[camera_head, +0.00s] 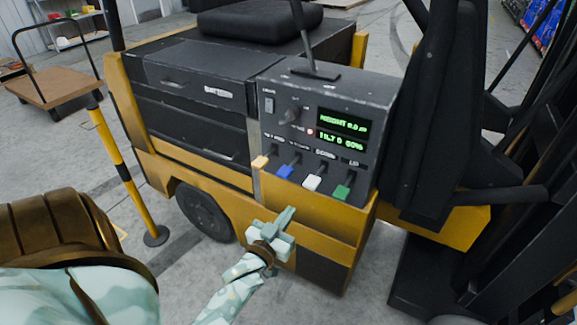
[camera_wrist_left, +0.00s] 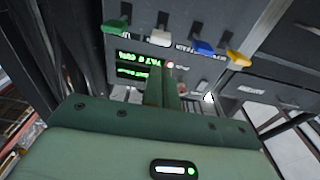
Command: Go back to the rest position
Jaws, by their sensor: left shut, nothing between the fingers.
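My left gripper (camera_head: 286,217) is shut and empty in front of the yellow and black forklift (camera_head: 330,230), just below its control panel (camera_head: 330,125). The panel has a row of levers: an orange lever (camera_head: 260,162), a blue lever (camera_head: 285,171), a white lever (camera_head: 312,182) and a green lever (camera_head: 342,191). The gripper appears apart from the levers. In the left wrist view, the closed fingers (camera_wrist_left: 164,85) overlap the panel, with its green display (camera_wrist_left: 139,65) behind them. My right gripper is not in view.
A yellow and black post (camera_head: 124,170) stands left of the forklift. A flat cart (camera_head: 52,88) is at the far left. The forklift's dark mast (camera_head: 540,190) fills the right side. Grey floor (camera_head: 170,270) is free in front of the wheel.

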